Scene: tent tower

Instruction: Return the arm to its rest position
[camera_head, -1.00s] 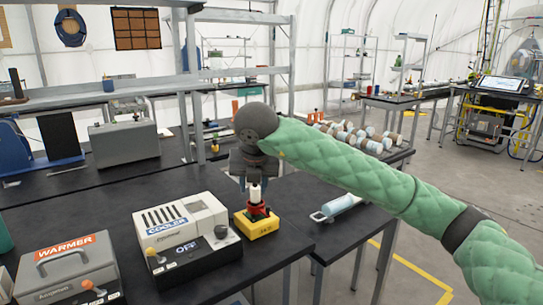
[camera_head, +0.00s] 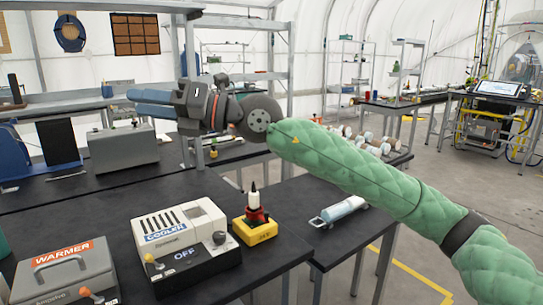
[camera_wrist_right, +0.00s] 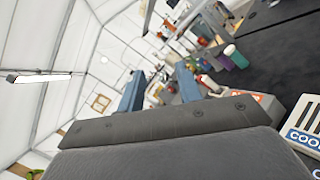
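My right arm comes in from the right in the head view. Its gripper (camera_head: 138,102) is raised above the black bench and points left, level with the shelf rack. In the right wrist view its two blue fingers (camera_wrist_right: 158,88) stand apart with nothing between them. My left gripper is not in view.
The cooler (camera_head: 187,245) and warmer (camera_head: 66,275) sit on the bench (camera_head: 100,205) in front. A grey case (camera_head: 123,149) stands behind. A metal shelf frame (camera_head: 190,60) rises near the gripper.

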